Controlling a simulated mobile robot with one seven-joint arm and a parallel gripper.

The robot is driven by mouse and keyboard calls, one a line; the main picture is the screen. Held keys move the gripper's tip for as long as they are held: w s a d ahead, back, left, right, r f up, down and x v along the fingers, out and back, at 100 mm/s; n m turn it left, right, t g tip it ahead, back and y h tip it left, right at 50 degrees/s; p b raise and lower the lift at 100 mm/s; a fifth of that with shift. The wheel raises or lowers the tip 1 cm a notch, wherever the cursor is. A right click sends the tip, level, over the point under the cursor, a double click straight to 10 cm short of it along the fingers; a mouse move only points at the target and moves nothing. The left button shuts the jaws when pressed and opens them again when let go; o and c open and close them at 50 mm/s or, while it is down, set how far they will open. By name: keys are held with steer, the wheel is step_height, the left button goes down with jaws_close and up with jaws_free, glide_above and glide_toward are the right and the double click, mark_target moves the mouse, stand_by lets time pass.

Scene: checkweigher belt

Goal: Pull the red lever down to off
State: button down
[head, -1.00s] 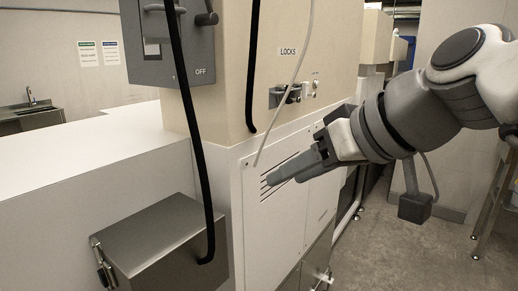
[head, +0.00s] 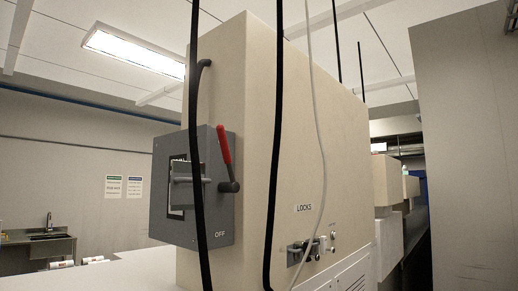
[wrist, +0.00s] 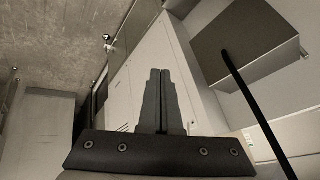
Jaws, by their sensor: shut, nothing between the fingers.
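The red lever (head: 224,145) is on the right side of a grey switch box (head: 212,225) in the head view. Its red handle points up from a dark pivot, and the word OFF is printed low on the box front. The box is mounted on a tall beige cabinet (head: 250,80). My gripper (wrist: 160,72) shows only in the wrist view, its two fingers together with nothing between them. It points along a white panelled machine side, and the lever is not in that view.
Black cables (head: 277,130) and a thin pale cable (head: 315,110) hang in front of the cabinet; one black cable crosses the switch box. A latch (head: 300,250) sits below the LOCKS label. A metal box (wrist: 245,45) juts out at upper right in the wrist view.

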steer(key=w+a+r+m+t+y+p, duration=0.1)
steer(key=w+a+r+y, duration=0.1)
steer(key=w+r, duration=0.35)
steer(key=w+a+r+m+y+p, duration=0.1)
steer(key=w+r+y, duration=0.1)
steer(key=r, duration=0.7)
steer(key=w+a+r+t+y+p, duration=0.1)
steer(key=w+a+r+y, duration=0.1)
steer(key=w+r, duration=0.35)
step_height(320, 180, up, 24)
steer(key=r+t+y+p, duration=0.1)
steer(key=t+y+p, duration=0.1)
steer(key=y+p, duration=0.4)
glide_above(227, 157)
steer(key=w+d, duration=0.2)
steer(key=d, duration=0.5)
steer(key=a, duration=0.1)
steer(key=s+a+f, duration=0.1)
steer(key=s+a+f+p, duration=0.1)
steer(key=a, duration=0.1)
steer(key=shift+f, duration=0.1)
steer(key=shift+s+n, duration=0.1)
steer(key=shift+n, duration=0.2)
steer(key=shift+s+a+f+n+b, duration=0.1)
steer(key=shift+s+a+n+b, duration=0.15)
steer(key=shift+b, duration=0.45)
